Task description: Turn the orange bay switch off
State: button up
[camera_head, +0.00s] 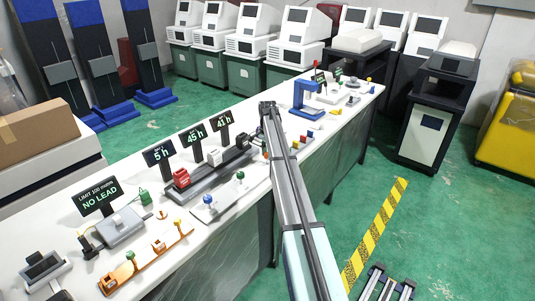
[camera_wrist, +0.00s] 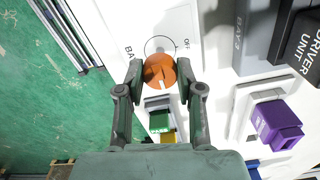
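The orange bay switch (camera_wrist: 160,72) is a round knob on a white panel in the wrist view, with a pale pointer mark on its lower side. A dial ring shows above it, with "OFF" lettering up and to the right. My gripper (camera_wrist: 160,70) straddles the knob, one fingertip against its left edge and one against its right edge. The fingers look closed onto it. In the head view my arm reaches over the long white bench and hides the gripper's end.
A purple block (camera_wrist: 277,122) sits in a holder to the right, near a dark "driver unit" box (camera_wrist: 305,45). A green part (camera_wrist: 160,121) lies below the knob. The white bench (camera_head: 222,228) carries several signs, knobs and trays; green floor (camera_head: 440,220) lies to its right.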

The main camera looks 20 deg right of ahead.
jog(key=shift+c, duration=1.3)
jog(key=shift+n, duration=0.3)
jog(key=n, duration=0.3)
jog(key=shift+b, duration=0.35)
jog(key=n, duration=0.5)
jog(key=shift+b, duration=0.3)
jog(key=n, duration=0.4)
jog(key=shift+n, duration=0.3)
jog(key=n, duration=0.4)
jog(key=shift+n+b, duration=0.3)
jog(key=shift+n, duration=0.1)
